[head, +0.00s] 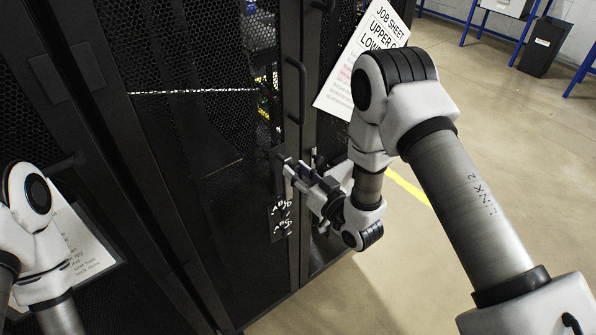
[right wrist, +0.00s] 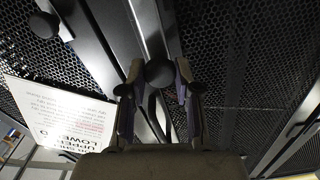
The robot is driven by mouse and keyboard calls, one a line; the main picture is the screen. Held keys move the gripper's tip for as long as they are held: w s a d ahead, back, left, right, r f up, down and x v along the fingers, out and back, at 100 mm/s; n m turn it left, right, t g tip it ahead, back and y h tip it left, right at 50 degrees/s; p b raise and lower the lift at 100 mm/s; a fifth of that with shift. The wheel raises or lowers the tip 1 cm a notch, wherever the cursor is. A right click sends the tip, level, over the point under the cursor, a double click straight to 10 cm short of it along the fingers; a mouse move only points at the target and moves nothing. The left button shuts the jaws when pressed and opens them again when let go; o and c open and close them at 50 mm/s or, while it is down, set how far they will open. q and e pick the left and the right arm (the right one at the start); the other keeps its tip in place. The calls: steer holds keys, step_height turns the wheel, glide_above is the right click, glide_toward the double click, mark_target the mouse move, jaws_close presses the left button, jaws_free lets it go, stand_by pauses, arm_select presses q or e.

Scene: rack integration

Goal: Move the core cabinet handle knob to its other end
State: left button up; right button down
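A black round knob (right wrist: 159,73) shows in the right wrist view, between the two fingertips of my right gripper (head: 291,168). The fingers are spread on either side of it, and I see no clear contact. In the head view the gripper is at the front of a black mesh cabinet door (head: 205,140), beside a dark handle plate (head: 277,172). The knob is too dark and small to make out clearly there. Which end of its travel it is at cannot be told. My left arm shows at the left edge, but its gripper is out of view.
A second round knob (right wrist: 43,25) shows at upper left in the right wrist view. A vertical bar handle (head: 301,90) stands above my right gripper. A job sheet (head: 355,65) hangs on the neighbouring cabinet. Open floor (head: 480,130) lies to the right.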

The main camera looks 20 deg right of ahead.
steer(key=shift+b+x, duration=0.9)
steer(key=shift+x, duration=0.8)
steer(key=shift+r, duration=0.1)
steer(key=c, duration=0.9)
jaws_free()
steer(key=shift+o, duration=0.5)
steer(key=shift+w, duration=0.2)
steer(key=shift+s, duration=0.1)
glide_toward(289, 164)
steer(key=shift+s+d+f, duration=0.25)
steer(key=shift+s+d, duration=0.1)
steer(key=shift+s, duration=0.25)
